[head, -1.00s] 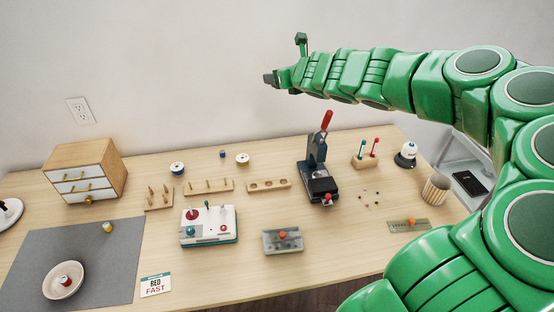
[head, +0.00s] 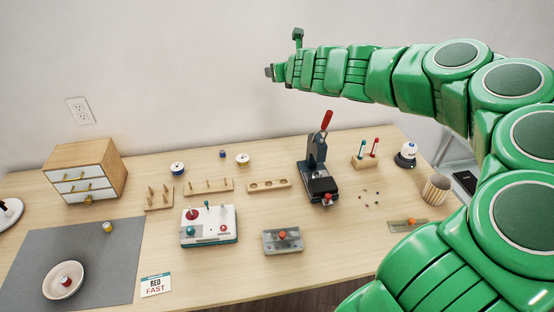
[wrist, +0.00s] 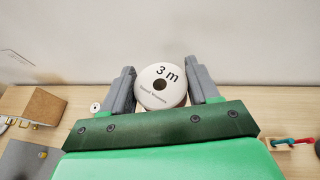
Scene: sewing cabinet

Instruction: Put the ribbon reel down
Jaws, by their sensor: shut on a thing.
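The ribbon reel (wrist: 152,98) is a white disc with a dark centre hole and the marking "3 m". In the wrist view it sits between the two grey fingers of my gripper (wrist: 160,72), which is shut on it. In the head view my gripper (head: 269,72) is high in front of the wall, well above the back of the table (head: 340,245). The reel cannot be made out there.
A drawer cabinet (head: 86,170) stands at the back left. Two spools (head: 177,168) (head: 242,160), peg racks (head: 208,187) and a holed wooden strip (head: 268,185) are at the back. A tall press (head: 317,172) with a red handle stands right of centre. A grey mat (head: 85,250) carries a bowl (head: 49,288).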

